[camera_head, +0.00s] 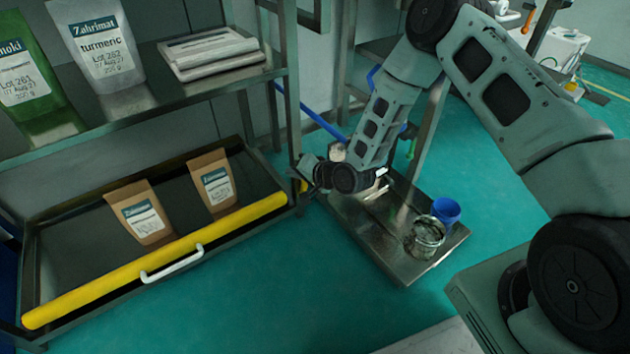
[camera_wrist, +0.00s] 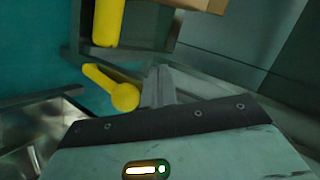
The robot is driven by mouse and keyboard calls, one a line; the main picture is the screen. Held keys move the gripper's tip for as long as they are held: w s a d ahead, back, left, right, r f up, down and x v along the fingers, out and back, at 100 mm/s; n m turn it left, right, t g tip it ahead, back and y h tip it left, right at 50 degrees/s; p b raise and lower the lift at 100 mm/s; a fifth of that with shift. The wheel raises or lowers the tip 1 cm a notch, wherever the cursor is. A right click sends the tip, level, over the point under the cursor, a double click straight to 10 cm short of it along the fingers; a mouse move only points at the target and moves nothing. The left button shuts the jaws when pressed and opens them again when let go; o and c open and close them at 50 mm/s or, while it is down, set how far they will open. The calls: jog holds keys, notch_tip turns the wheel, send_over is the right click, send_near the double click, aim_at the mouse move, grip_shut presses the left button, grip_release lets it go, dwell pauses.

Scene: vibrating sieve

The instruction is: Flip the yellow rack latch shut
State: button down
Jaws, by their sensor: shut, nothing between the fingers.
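The yellow rack latch (camera_wrist: 123,96) shows in the wrist view as a short lever with a round hub, angled up and left from the hub. In the head view only a small yellow bit of it (camera_head: 303,186) shows at the rack's right post, mostly hidden by my wrist. My gripper (camera_wrist: 158,80) is shut and empty, its fingers just right of the latch hub in the wrist view. I cannot tell whether they touch it. In the head view my gripper's fingertips are hard to make out beside the post. The yellow bar (camera_head: 160,262) runs along the lower shelf's front.
Two brown pouches (camera_head: 145,216) (camera_head: 214,184) stand on the lower shelf (camera_head: 80,240). A white handle (camera_head: 172,264) is on its front. A steel cart (camera_head: 385,238) with a blue cup (camera_head: 446,211) and a metal container (camera_head: 425,237) stands close right of the rack.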

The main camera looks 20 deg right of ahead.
aim_at(304, 186)
jog(key=s+d+f+m+t+h, duration=0.2)
jog(key=d+f+m+t, duration=0.1)
jog(key=d+f+m, duration=0.2)
jog(key=s+d+f+m+t+h+p, duration=0.1)
jog(key=s+d+f+m+t+h, duration=0.1)
jog(key=s+d+f+m+t, duration=0.1)
jog(key=d+f+m+t, duration=0.1)
jog(key=d+f+m, duration=0.1)
jog(key=d+m, duration=0.1)
jog(key=shift+d+f, duration=0.25)
jog(key=shift+d, duration=0.15)
jog(key=w+a+b, duration=0.4)
jog(key=w+b, duration=0.3)
jog(key=w, duration=0.1)
jog(key=shift+a+r, duration=0.2)
jog(key=shift+a, duration=0.2)
